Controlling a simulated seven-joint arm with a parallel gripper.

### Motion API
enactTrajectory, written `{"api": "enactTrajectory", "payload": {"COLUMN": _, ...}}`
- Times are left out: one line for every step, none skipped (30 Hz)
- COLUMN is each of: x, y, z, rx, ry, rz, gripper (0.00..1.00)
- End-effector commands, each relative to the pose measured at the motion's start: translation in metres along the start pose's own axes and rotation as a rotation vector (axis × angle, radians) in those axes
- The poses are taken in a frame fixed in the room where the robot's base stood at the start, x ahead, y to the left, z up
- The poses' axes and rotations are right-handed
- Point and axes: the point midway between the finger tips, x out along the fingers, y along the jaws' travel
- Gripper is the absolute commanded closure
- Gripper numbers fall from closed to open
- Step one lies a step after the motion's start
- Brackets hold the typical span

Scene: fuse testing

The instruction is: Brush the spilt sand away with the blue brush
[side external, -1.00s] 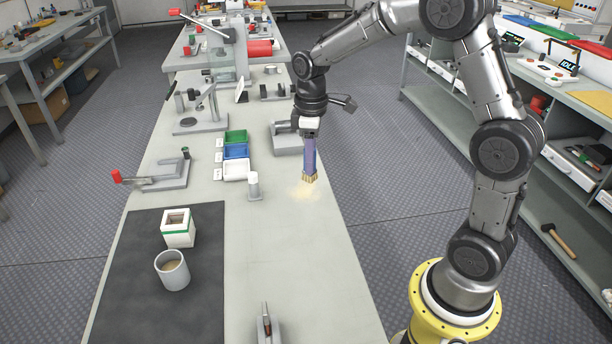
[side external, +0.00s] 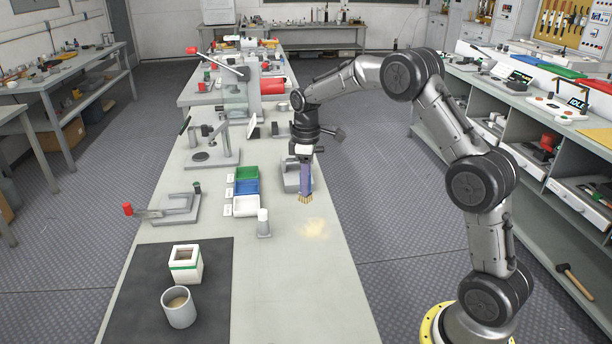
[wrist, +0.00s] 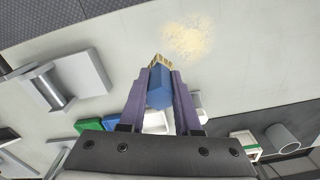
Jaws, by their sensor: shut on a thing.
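The blue brush (wrist: 159,86) is held between the two purple fingers of my gripper (wrist: 160,85), with its tan bristles pointing away from the palm. In the side view my gripper (side external: 304,180) points down over the bench, and the brush's bristles (side external: 305,199) show at its tip. The spilt sand (side external: 313,229) is a pale yellow patch on the bench top, nearer the camera than the bristles. In the wrist view the sand (wrist: 187,38) lies beyond the bristle end, apart from it in the picture. The bristles' height above the bench is hard to tell.
Green (side external: 246,173), blue (side external: 246,187) and white (side external: 246,206) bins stand left of the sand, with a small white-topped cylinder (side external: 263,222) nearby. A grey fixture (side external: 290,177) is behind my gripper. A dark mat (side external: 215,265) carries a cup (side external: 178,307) and a square box (side external: 186,263).

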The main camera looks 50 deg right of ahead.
Motion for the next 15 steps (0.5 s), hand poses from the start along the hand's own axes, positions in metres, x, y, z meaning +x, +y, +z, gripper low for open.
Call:
{"api": "enactTrajectory", "payload": {"x": 0.005, "y": 0.000, "z": 0.000, "rx": 0.000, "ry": 0.000, "rz": 0.000, "gripper": 1.00}}
{"api": "enactTrajectory", "payload": {"x": 0.007, "y": 0.000, "z": 0.000, "rx": 0.000, "ry": 0.000, "rz": 0.000, "gripper": 1.00}}
{"api": "enactTrajectory", "payload": {"x": 0.011, "y": 0.000, "z": 0.000, "rx": 0.000, "ry": -0.001, "rz": -0.001, "gripper": 1.00}}
{"api": "enactTrajectory", "payload": {"x": 0.014, "y": 0.000, "z": 0.000, "rx": 0.000, "ry": -0.001, "rz": 0.000, "gripper": 1.00}}
{"api": "enactTrajectory", "payload": {"x": 0.017, "y": 0.000, "z": 0.000, "rx": 0.000, "ry": 0.000, "rz": 0.000, "gripper": 1.00}}
{"api": "enactTrajectory", "payload": {"x": 0.020, "y": 0.000, "z": 0.000, "rx": 0.000, "ry": -0.001, "rz": -0.001, "gripper": 1.00}}
{"api": "enactTrajectory", "payload": {"x": 0.023, "y": -0.001, "z": 0.000, "rx": 0.000, "ry": -0.001, "rz": -0.001, "gripper": 1.00}}
{"api": "enactTrajectory", "payload": {"x": 0.026, "y": -0.001, "z": 0.000, "rx": 0.000, "ry": -0.001, "rz": -0.001, "gripper": 1.00}}
{"api": "enactTrajectory", "payload": {"x": 0.029, "y": -0.001, "z": 0.000, "rx": 0.000, "ry": 0.000, "rz": 0.000, "gripper": 1.00}}
{"api": "enactTrajectory", "payload": {"x": 0.032, "y": 0.000, "z": 0.000, "rx": 0.000, "ry": 0.000, "rz": 0.000, "gripper": 1.00}}
{"api": "enactTrajectory", "payload": {"x": 0.035, "y": -0.001, "z": 0.000, "rx": -0.001, "ry": -0.001, "rz": -0.001, "gripper": 1.00}}
{"api": "enactTrajectory", "payload": {"x": 0.038, "y": 0.000, "z": 0.000, "rx": -0.001, "ry": -0.001, "rz": -0.001, "gripper": 1.00}}
{"api": "enactTrajectory", "payload": {"x": 0.041, "y": 0.000, "z": 0.000, "rx": -0.001, "ry": 0.000, "rz": 0.000, "gripper": 1.00}}
{"api": "enactTrajectory", "payload": {"x": 0.044, "y": 0.000, "z": 0.000, "rx": -0.001, "ry": 0.000, "rz": 0.000, "gripper": 1.00}}
{"api": "enactTrajectory", "payload": {"x": 0.048, "y": -0.001, "z": 0.000, "rx": -0.001, "ry": -0.002, "rz": -0.001, "gripper": 1.00}}
